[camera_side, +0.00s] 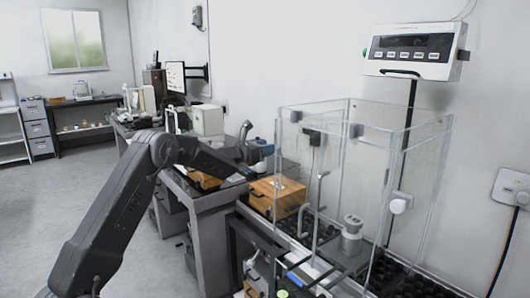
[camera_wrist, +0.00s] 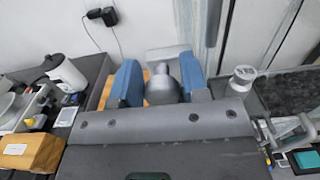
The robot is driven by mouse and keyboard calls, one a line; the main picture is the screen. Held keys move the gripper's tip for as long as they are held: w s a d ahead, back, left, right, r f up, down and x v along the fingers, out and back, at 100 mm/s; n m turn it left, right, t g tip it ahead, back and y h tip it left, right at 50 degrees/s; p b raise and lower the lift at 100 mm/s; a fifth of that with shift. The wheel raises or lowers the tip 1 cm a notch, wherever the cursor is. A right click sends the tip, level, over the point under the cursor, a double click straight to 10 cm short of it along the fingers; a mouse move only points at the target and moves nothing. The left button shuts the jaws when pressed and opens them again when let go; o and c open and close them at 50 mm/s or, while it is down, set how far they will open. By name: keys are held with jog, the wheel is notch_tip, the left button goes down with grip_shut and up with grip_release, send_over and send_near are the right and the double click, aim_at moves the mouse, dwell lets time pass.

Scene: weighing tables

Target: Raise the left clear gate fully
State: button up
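The clear weighing enclosure (camera_side: 350,104) stands on the right of the side view. Its left clear gate (camera_side: 298,165) is on the side facing my arm; its edges are hard to separate from the other panes, so its height is unclear. A pale bent handle (camera_side: 302,220) shows low on that side. In the wrist view the two blue fingers of my gripper (camera_wrist: 161,84) are spread apart. A grey knob-like shape (camera_wrist: 163,90) appears between them; contact is unclear.
A metal weight (camera_side: 351,236) stands inside the enclosure, also in the wrist view (camera_wrist: 243,78). The orange wooden box (camera_side: 277,195) is left of the enclosure. A display unit (camera_side: 416,51) hangs on the wall. A black-and-white kettle-like object (camera_wrist: 65,75) is at left. Floor on the left is clear.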

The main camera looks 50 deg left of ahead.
jog(key=shift+f, duration=0.2)
jog(key=shift+s, duration=0.55)
jog(key=s, duration=1.2)
jog(key=shift+s, duration=0.4)
